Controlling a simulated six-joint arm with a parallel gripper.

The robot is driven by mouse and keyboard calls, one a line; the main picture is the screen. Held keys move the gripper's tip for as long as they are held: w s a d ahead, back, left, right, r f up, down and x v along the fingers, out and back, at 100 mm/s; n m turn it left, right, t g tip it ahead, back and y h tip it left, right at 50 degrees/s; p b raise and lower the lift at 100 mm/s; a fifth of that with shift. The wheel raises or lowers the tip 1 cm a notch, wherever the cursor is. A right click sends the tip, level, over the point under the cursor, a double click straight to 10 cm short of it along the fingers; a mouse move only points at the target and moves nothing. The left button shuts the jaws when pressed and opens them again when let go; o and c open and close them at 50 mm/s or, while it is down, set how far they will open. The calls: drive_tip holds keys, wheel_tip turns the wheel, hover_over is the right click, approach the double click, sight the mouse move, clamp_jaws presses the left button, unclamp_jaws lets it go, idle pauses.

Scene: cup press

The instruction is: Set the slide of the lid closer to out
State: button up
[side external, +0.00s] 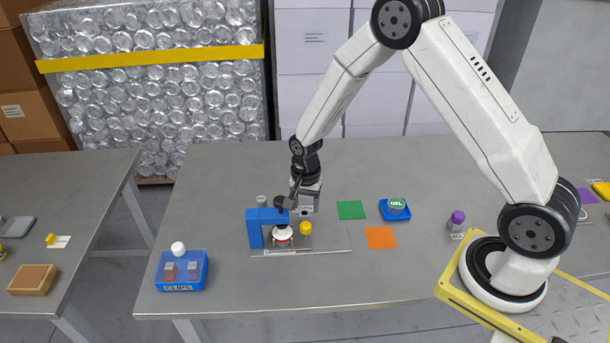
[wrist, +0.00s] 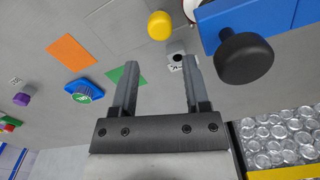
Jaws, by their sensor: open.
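The lid closer has a blue frame (side external: 255,230), also at the top right of the wrist view (wrist: 275,18). Its black knob (side external: 280,203) shows large in the wrist view (wrist: 244,58). A white and red round piece (side external: 283,236) sits under the blue arm. The yellow knob (side external: 306,228), taken to be the slide's handle, stands just right of it on the grey base plate (side external: 335,240); it also shows in the wrist view (wrist: 159,25). My gripper (wrist: 160,63) is open and empty, behind and above the lid closer, close to the black knob. Its fingertips are partly hidden in the side view.
A small labelled block with a dark top (wrist: 176,58) stands behind the closer. Green (side external: 350,210) and orange (side external: 381,238) squares and a blue GEL holder (side external: 396,214) lie right. A blue CLIPS box (side external: 181,271) stands front left. The plate's right part is clear.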

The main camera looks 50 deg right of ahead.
sight(305, 224)
drive_tip(key=shift+f, duration=0.25)
drive_tip(key=shift+f, duration=3.7)
clamp_jaws()
